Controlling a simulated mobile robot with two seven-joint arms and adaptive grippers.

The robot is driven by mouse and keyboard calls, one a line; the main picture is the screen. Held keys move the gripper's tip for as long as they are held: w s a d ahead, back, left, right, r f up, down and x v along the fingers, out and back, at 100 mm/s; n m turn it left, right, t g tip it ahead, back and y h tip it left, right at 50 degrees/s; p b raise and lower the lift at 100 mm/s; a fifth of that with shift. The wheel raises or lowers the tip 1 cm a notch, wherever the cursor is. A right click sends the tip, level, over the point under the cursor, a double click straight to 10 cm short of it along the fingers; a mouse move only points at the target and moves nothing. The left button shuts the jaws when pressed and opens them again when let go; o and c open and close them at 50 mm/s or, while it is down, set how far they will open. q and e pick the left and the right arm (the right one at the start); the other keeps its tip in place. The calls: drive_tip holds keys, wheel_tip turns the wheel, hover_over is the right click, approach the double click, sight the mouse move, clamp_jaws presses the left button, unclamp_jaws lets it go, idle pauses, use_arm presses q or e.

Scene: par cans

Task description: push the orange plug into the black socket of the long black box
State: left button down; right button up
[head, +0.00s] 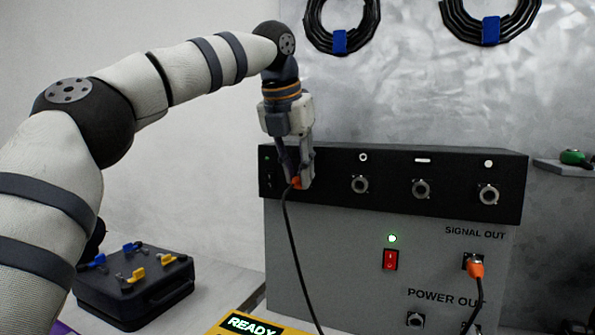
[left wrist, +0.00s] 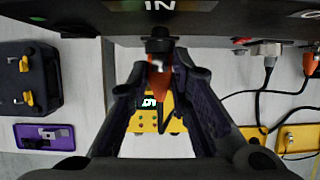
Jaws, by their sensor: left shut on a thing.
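The long black box (head: 458,162) lies on top of a grey cabinet. My left gripper (head: 296,180) is at the left part of its front face, shut on the orange plug (head: 297,183), whose dark cable hangs down. In the left wrist view the orange plug (left wrist: 158,80) is between the fingers, pointing at the box (left wrist: 240,14). A black round part (left wrist: 159,45) is at its front, under the letters "IN". I cannot tell how far plug and socket are joined. The black socket is hidden by my gripper in the head view. My right gripper is not in view.
Silver-ringed sockets (head: 421,188) line the box's front to the right. Another orange plug (head: 475,267) sits in the cabinet (head: 340,255) under "SIGNAL OUT". A black case (head: 135,290) stands at lower left. A yellow box (head: 238,322) reading "READY" is below.

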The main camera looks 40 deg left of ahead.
use_arm(q)
drive_tip(key=c, duration=1.4)
unclamp_jaws()
drive_tip(key=shift+o, duration=0.2)
drive_tip(key=shift+r, duration=0.1)
drive_tip(key=v, duration=1.1)
drive_tip(key=shift+s+r, duration=0.25)
drive_tip(key=shift+r, duration=0.05)
